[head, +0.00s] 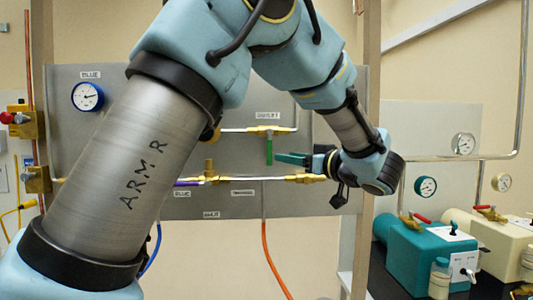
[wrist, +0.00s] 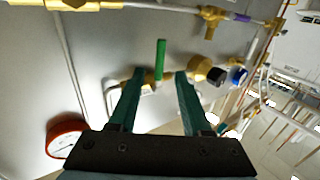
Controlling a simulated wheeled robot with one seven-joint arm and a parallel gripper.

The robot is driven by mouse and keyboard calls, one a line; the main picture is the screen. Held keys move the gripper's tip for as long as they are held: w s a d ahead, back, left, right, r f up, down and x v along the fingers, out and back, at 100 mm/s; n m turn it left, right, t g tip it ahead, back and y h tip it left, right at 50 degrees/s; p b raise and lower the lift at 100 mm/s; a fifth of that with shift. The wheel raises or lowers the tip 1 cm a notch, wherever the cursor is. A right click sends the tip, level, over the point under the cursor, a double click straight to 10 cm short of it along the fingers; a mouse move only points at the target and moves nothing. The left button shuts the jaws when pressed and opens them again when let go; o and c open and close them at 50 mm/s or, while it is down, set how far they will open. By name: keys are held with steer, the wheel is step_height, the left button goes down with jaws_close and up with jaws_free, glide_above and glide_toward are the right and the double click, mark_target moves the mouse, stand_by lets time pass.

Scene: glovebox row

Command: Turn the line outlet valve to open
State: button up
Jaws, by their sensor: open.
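The outlet valve is a brass fitting (head: 268,130) on a horizontal pipe, below a label (head: 267,115) that seems to read OUTLET. Its green lever handle (head: 269,151) points straight down, across the pipe. My gripper (head: 281,158) is open, its teal fingers reaching left, with the tips just right of the handle in the head view. In the wrist view the green handle (wrist: 160,58) shows in the gap between the two fingertips of my gripper (wrist: 160,75), apart from both. I cannot tell whether the tips reach around it in depth.
A lower pipe has a purple-handled valve (head: 187,183) and brass fittings (head: 305,178). Brass, black (wrist: 217,76) and blue (wrist: 238,75) knobs show beside the right finger. A red-rimmed gauge (wrist: 65,136) is at lower left. A wooden post (head: 367,150) stands right of the panel.

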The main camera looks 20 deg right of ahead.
mark_target(271, 154)
steer(key=p+x, duration=0.2)
steer(key=x, duration=0.6)
steer(key=shift+w+a, duration=0.1)
steer(key=shift+w, duration=0.15)
steer(key=shift+c, duration=0.3)
jaws_close()
stand_by(0.8)
